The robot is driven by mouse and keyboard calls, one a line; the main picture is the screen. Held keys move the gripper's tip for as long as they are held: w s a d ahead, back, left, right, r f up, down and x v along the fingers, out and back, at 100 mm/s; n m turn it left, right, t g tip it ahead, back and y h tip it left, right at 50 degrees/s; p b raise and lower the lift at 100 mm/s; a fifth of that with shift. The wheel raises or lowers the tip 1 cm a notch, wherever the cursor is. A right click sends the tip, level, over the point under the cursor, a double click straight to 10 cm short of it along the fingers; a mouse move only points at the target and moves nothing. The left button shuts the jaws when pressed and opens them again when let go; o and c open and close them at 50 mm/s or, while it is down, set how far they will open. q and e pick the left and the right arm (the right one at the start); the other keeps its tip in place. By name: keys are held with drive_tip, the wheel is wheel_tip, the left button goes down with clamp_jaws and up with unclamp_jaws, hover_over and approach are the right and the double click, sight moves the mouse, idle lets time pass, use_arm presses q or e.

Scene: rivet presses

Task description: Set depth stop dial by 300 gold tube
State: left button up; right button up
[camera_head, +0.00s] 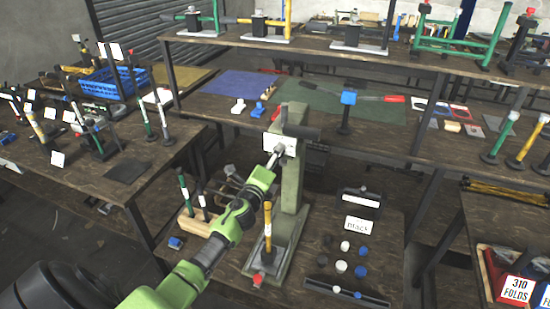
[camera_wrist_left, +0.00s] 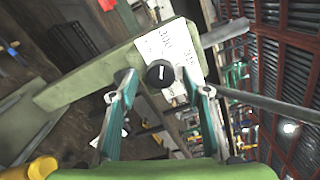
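The green press (camera_head: 290,190) stands on the middle table with a white label on its upper part. A gold tube (camera_head: 267,225) stands upright on its base. In the left wrist view, a round black dial (camera_wrist_left: 160,73) with a white mark is on the green press body (camera_wrist_left: 100,68), beside the white label (camera_wrist_left: 185,45) with hard-to-read writing. My left gripper (camera_head: 277,156) is at the press head. In the wrist view, its fingers (camera_wrist_left: 158,82) are open on either side of the dial, with gaps visible. Contact cannot be told. My right gripper is not in view.
A wooden block (camera_head: 208,222) with upright tools stands left of the press. Black, white and blue knobs (camera_head: 341,266) lie to the right, by a small sign (camera_head: 357,225). Tables with more tools stand behind and at left. A red box (camera_head: 497,280) is at lower right.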

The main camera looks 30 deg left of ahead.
use_arm(q)
drive_tip(key=v, duration=1.2)
idle(0.4)
